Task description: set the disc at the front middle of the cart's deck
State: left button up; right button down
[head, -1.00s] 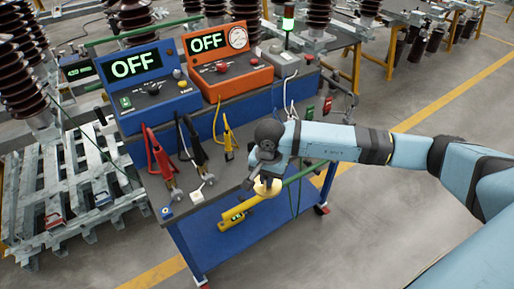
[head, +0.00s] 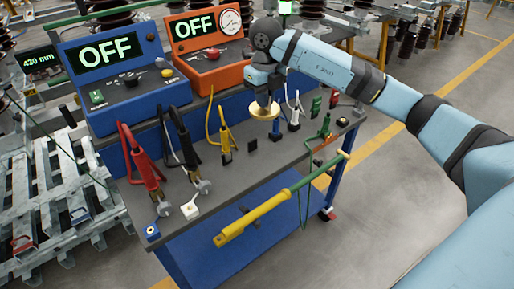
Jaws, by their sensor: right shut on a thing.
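The brass-coloured disc (head: 264,112) is held below my right gripper (head: 264,98), which is shut on it. My right arm comes in from the right, and the disc shows over the back-right part of the cart's grey deck (head: 240,179), in front of the orange box. I cannot tell how high it is above the deck. The front middle of the deck, behind the yellow-and-green pole, looks mostly bare. My left gripper is not in view.
A blue box (head: 118,75) and an orange box (head: 210,50), both reading OFF, stand at the back. Red (head: 142,160), black (head: 184,140) and yellow (head: 224,130) clamps stand on the deck. A yellow-and-green pole (head: 255,212) runs along the front.

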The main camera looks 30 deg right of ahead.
notch_tip(320, 180, down, 15)
jog(key=shift+f+b, duration=0.1)
jog(key=shift+b, duration=0.25)
jog(key=shift+f, duration=2.25)
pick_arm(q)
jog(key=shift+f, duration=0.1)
pick_arm(e)
jog(key=c, duration=1.6)
grip_release()
jog(key=shift+f, duration=0.15)
jog(key=shift+c, duration=0.2)
jog(key=o, duration=0.4)
